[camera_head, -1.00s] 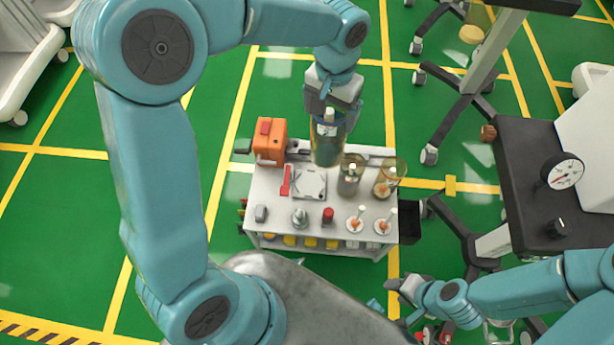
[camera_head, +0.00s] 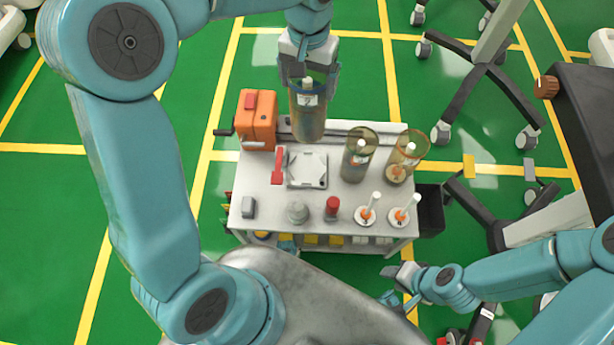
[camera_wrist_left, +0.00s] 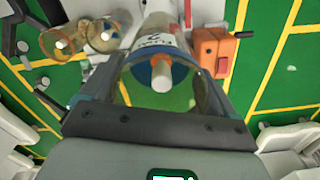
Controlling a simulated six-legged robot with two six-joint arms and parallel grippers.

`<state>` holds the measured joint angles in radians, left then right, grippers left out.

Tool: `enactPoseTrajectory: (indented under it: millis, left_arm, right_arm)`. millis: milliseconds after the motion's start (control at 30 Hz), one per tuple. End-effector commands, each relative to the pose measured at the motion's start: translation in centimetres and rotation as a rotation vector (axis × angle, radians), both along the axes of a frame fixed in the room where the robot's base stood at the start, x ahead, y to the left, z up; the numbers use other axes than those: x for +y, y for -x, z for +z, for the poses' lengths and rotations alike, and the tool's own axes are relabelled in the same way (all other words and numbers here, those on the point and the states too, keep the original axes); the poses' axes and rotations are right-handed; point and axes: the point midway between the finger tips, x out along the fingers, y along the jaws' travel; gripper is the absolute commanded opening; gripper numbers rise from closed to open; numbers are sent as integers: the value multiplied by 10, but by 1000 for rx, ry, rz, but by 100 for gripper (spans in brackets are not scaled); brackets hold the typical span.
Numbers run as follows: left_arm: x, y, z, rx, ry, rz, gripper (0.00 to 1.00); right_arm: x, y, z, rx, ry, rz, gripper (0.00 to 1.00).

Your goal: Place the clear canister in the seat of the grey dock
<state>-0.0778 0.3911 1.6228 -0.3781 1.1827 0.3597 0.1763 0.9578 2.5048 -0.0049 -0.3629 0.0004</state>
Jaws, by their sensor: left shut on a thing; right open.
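My left gripper (camera_head: 308,80) is shut on the upper part of a see-through canister (camera_head: 308,118) with a pale knob and a white label. It hangs upright above the cart's back edge, behind the grey dock as seen in the head view. The left wrist view shows the canister (camera_wrist_left: 160,52) between the fingers, with a blue part inside. The grey dock (camera_head: 306,184) is a pale square plate on the cart, with a red lever (camera_head: 279,165) at its left; its seat looks empty. My right gripper (camera_head: 398,280) is open and empty, beyond the cart's front right corner.
Two tinted canisters (camera_head: 356,160) (camera_head: 408,152) stand right of the dock on the white cart (camera_head: 270,222). An orange box (camera_head: 257,122) stands at its left back. A grey knob, a red-capped item (camera_head: 332,208) and two white-handled pieces line the front. A dark table (camera_head: 585,110) is at right.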

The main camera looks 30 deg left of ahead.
Motion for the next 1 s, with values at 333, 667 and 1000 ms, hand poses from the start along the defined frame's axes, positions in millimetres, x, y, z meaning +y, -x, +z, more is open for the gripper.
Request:
enactPoseTrajectory:
  millis: [333,667,1000]
  left_arm:
    - [4,-1,-58,5,1,9,26]
    - [6,-3,-140,1,0,9,26]
    - [5,-3,-174,1,1,9,26]
  right_arm:
    - [0,0,-31,-1,0,0,42]
    - [0,0,-57,0,0,0,42]
    - [0,0,-68,0,0,0,42]
